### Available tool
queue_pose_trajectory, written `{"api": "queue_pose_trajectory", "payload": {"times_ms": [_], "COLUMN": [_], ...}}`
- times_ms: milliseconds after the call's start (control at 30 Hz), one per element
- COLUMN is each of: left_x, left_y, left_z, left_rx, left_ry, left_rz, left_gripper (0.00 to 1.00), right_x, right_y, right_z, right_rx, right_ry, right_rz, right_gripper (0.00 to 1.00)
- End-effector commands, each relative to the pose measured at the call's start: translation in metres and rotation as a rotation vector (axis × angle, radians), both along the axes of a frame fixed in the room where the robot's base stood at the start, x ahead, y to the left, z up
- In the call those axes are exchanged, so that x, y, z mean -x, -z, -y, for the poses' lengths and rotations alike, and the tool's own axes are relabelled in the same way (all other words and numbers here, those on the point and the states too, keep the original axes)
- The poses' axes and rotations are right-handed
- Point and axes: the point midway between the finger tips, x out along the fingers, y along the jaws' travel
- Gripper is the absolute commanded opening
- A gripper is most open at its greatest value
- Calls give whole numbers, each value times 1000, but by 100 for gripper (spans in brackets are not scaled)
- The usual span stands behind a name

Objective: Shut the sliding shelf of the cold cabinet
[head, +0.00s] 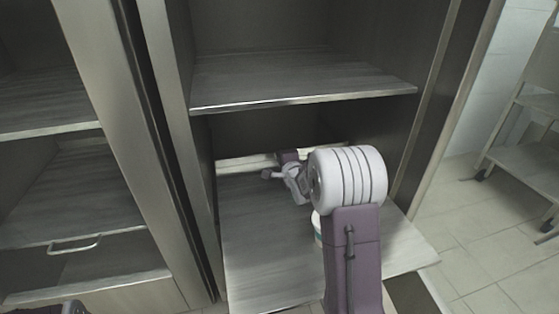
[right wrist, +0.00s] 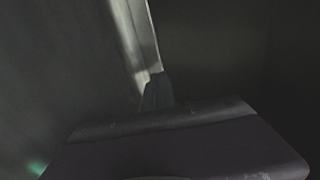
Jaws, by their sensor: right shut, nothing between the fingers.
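The sliding shelf (head: 262,245) of the cold cabinet is a grey wood-grained board, pulled out toward me below the fixed shelf (head: 300,82). My right arm reaches over it into the opening. My right gripper (head: 289,157) is shut and empty, near the pale strip (head: 240,162) at the back of the sliding shelf. The right wrist view shows its dark fingers (right wrist: 157,92) at the end of a bright strip (right wrist: 138,40); contact cannot be told.
Cabinet side posts (head: 170,120) stand close on both sides of the opening. At the left is another cabinet bay with shelves and a handled drawer (head: 75,244). Open tiled floor (head: 455,215) and a wheeled rack (head: 525,155) are at the right.

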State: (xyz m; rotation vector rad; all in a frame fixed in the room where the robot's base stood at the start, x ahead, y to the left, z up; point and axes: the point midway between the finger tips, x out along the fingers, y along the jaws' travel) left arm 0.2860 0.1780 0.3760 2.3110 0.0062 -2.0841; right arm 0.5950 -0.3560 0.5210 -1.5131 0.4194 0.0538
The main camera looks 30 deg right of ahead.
Motion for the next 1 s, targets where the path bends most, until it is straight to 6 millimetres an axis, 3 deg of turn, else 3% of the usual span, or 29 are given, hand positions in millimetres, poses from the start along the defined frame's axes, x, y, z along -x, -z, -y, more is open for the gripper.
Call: {"api": "queue_pose_trajectory", "payload": {"times_ms": [200, 633, 833, 1000], "left_x": [0, 0, 0, 0], "left_y": [4, 2, -13, -35], "left_z": [0, 0, 0, 0], "left_rx": [0, 0, 0, 0], "left_ry": [0, 0, 0, 0], "left_rz": [0, 0, 0, 0], "left_gripper": [36, 36, 36, 36], "right_x": [-19, -22, -38, -67], "right_y": [7, 6, 2, 0], "right_z": [4, 5, 8, 12], "right_rx": [0, 1, 0, 0], "right_ry": [0, 0, -1, -1], "right_rz": [-1, -1, -1, -2], "right_gripper": [0, 0, 0, 0]}}
